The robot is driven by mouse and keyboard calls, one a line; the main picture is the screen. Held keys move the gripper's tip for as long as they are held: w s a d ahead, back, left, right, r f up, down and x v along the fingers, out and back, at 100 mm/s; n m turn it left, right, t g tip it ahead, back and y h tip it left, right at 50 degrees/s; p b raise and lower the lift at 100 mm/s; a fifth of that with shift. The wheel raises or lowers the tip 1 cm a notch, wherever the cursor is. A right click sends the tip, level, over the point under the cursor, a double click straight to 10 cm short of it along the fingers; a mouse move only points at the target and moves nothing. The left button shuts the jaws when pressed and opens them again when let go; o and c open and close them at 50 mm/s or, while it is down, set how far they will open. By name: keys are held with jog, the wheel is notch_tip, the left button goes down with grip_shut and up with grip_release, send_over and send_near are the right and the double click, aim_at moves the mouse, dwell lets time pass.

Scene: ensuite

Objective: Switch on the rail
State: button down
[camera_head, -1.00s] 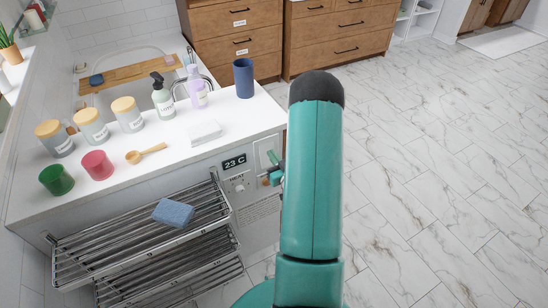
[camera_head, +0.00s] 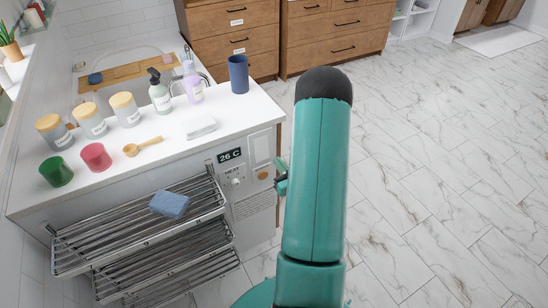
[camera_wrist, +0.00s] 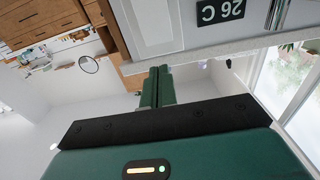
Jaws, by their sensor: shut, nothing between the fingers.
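The rail (camera_head: 130,240) is a set of chrome bars in tiers at the left, fixed to the white counter's side. Its control panel has a display (camera_head: 230,155) reading 26 C, a knob (camera_head: 235,181) under the word HEAT, a pale rectangular plate (camera_head: 261,148) and a round amber spot (camera_head: 263,174) below the plate. My gripper (camera_head: 281,178) is shut and empty, just right of the panel, partly hidden by my arm. In the wrist view my gripper (camera_wrist: 157,77) is near the pale plate (camera_wrist: 155,22), apart from it in the picture; the display (camera_wrist: 221,10) appears upside down.
A blue sponge (camera_head: 170,204) lies on the rail's top tier. The white counter (camera_head: 180,150) holds jars, bottles, a wooden scoop and cups, including a navy cup (camera_head: 238,74) near its right edge. Wooden drawers (camera_head: 335,38) stand behind. The marble floor (camera_head: 450,180) at right is clear.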

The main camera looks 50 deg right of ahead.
jog(key=shift+r+v, duration=0.1)
jog(key=shift+v, duration=0.55)
jog(key=shift+r+v, duration=0.15)
jog(key=shift+v, duration=0.5)
jog(key=w+a+r+n+g, duration=0.2)
jog(key=w+a+r+g, duration=0.2)
jog(key=w+r, duration=0.5)
jog(key=w+a+r+g+y, duration=0.1)
jog(key=a+r+g, duration=0.2)
jog(key=a+r, duration=0.6)
jog(key=s+a+r+g+y, duration=0.2)
jog(key=s+a+r, duration=0.2)
jog(key=s+a, duration=0.4)
jog(key=s+a+r+n+g+y, duration=0.1)
jog(key=s+a+r+g+y, duration=0.1)
jog(key=s+a+r, duration=0.3)
jog(key=s+a, duration=0.4)
jog(key=a, duration=0.3)
jog(key=shift+s+a+g, duration=0.15)
jog(key=shift+s+g, duration=0.15)
jog(key=shift+g, duration=0.1)
